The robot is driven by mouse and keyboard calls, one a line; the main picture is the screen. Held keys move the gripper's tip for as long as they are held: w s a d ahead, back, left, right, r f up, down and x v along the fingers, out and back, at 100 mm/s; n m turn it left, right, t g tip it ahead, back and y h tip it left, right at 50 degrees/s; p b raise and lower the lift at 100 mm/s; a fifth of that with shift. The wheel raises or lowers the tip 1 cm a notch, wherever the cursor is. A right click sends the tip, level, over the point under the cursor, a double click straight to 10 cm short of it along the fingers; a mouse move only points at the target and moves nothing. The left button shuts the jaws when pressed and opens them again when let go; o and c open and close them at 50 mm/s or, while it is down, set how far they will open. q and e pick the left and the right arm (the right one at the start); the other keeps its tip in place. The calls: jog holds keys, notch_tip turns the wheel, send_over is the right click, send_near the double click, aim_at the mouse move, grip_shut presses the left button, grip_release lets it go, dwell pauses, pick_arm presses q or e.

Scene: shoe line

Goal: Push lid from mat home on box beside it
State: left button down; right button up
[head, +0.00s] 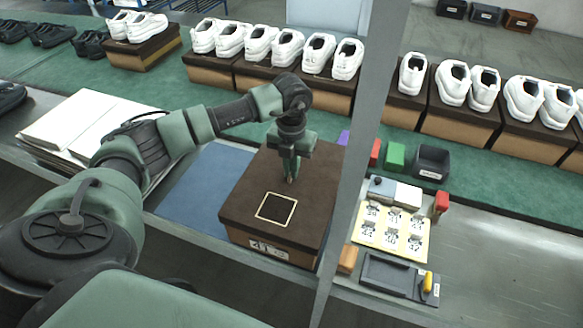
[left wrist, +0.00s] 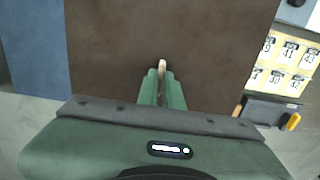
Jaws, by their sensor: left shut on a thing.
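The dark brown lid (head: 243,190) lies over the shoe box (head: 238,237), which has a "41" label on its front. A pale square outline surrounds a dark patch on the lid. I cannot tell whether the lid is fully down. The blue mat (head: 205,190) to the left of the box shows bare. My left gripper (head: 291,177) points down over the back half of the lid, with its fingers shut on a small pale piece (left wrist: 162,64). I cannot tell whether its tip touches the lid. The brown lid top (left wrist: 215,45) fills the middle of the left wrist view.
A grey upright (head: 362,150) crosses the head view just right of the box. Beyond it are a yellow label sheet (head: 392,232), a dark tray (head: 388,275) and small blocks. White papers (head: 85,130) lie left of the mat. Shoes on boxes line the green belt behind.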

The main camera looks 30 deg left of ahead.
pick_arm(q)
jog(key=shift+f, duration=0.1)
jog(key=c, duration=1.5)
grip_release()
notch_tip(320, 180, up, 7)
jog(key=shift+f+b, duration=0.15)
jog(key=shift+b, duration=0.75)
jog(key=shift+r, duration=0.6)
